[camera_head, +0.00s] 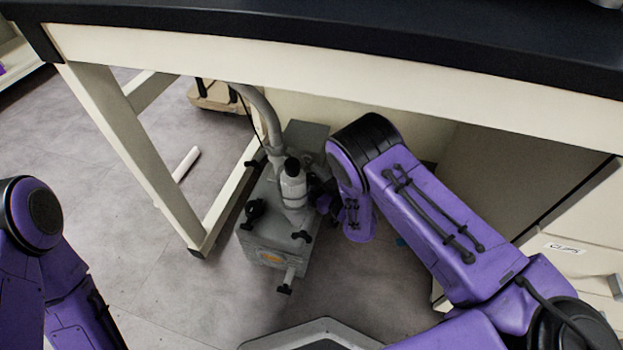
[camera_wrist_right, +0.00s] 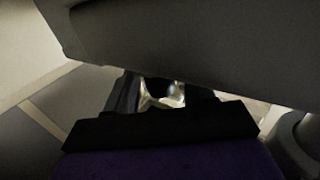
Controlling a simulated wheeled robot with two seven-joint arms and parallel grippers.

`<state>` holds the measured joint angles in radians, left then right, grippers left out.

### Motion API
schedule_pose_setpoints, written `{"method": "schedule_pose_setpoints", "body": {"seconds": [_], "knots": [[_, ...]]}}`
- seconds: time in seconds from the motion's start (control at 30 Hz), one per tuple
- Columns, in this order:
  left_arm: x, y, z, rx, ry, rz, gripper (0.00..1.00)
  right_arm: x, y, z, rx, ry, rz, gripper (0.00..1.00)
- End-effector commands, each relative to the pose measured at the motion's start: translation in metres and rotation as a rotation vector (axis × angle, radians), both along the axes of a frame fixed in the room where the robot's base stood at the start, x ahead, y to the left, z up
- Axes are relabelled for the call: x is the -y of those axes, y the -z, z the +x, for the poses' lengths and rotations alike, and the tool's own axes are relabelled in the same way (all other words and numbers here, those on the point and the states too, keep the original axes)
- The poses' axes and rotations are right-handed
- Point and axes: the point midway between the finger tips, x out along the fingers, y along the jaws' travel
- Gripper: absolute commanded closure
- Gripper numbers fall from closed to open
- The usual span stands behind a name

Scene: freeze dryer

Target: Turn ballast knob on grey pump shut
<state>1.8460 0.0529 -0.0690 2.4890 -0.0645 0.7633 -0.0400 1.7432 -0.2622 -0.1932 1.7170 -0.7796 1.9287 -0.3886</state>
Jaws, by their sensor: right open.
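The grey pump (camera_head: 268,236) stands on the floor under the bench, with a silvery cylinder (camera_head: 293,190) on top. Several black knobs or fittings show on it, including one on its upper left (camera_head: 255,208) and one near its front right edge (camera_head: 302,236). I cannot tell which is the ballast knob. My right gripper (camera_head: 322,192) is open, low beside the right of the cylinder, partly hidden by my wrist. In the right wrist view the dark jaws (camera_wrist_right: 162,92) are apart with a pale, shiny part showing between them; contact is unclear. My left gripper is out of view.
The bench's dark top and cream apron (camera_head: 330,75) hang above my right arm. A bench leg (camera_head: 150,165) stands left of the pump. A grey hose (camera_head: 265,112) rises behind the cylinder. Cream drawers (camera_head: 575,250) stand at right.

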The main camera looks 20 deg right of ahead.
Motion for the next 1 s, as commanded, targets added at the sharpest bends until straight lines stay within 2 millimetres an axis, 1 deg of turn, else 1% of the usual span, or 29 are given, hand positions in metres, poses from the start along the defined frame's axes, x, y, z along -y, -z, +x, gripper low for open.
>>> {"method": "schedule_pose_setpoints", "body": {"seconds": [0.1,0.17,0.2,0.23,0.27,0.53,0.67,0.87,1.0], "knots": [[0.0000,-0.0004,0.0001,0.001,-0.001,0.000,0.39,-0.0003,-0.0004,0.0000,0.000,-0.001,0.000,0.46],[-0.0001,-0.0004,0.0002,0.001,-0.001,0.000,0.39,-0.0003,-0.0004,0.0000,0.000,-0.001,0.000,0.66],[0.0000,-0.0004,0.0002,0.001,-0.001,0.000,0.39,-0.0004,-0.0003,-0.0002,0.000,-0.001,0.000,0.79],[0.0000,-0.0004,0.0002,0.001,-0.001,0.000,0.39,-0.0004,-0.0003,-0.0002,0.000,-0.001,0.000,0.89],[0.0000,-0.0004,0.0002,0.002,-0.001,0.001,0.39,-0.0004,-0.0003,-0.0002,0.000,-0.001,0.000,0.96],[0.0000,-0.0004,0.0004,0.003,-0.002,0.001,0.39,0.0000,-0.0002,-0.0001,0.000,-0.018,-0.001,0.95],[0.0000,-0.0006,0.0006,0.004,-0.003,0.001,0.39,0.0000,-0.0002,0.0000,0.000,-0.063,-0.001,0.95],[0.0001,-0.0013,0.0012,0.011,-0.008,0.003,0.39,0.0009,0.0002,-0.0002,-0.001,-0.191,-0.001,0.95],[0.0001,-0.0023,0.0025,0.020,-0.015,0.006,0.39,0.0012,0.0001,-0.0001,0.000,-0.317,-0.002,0.95]]}}
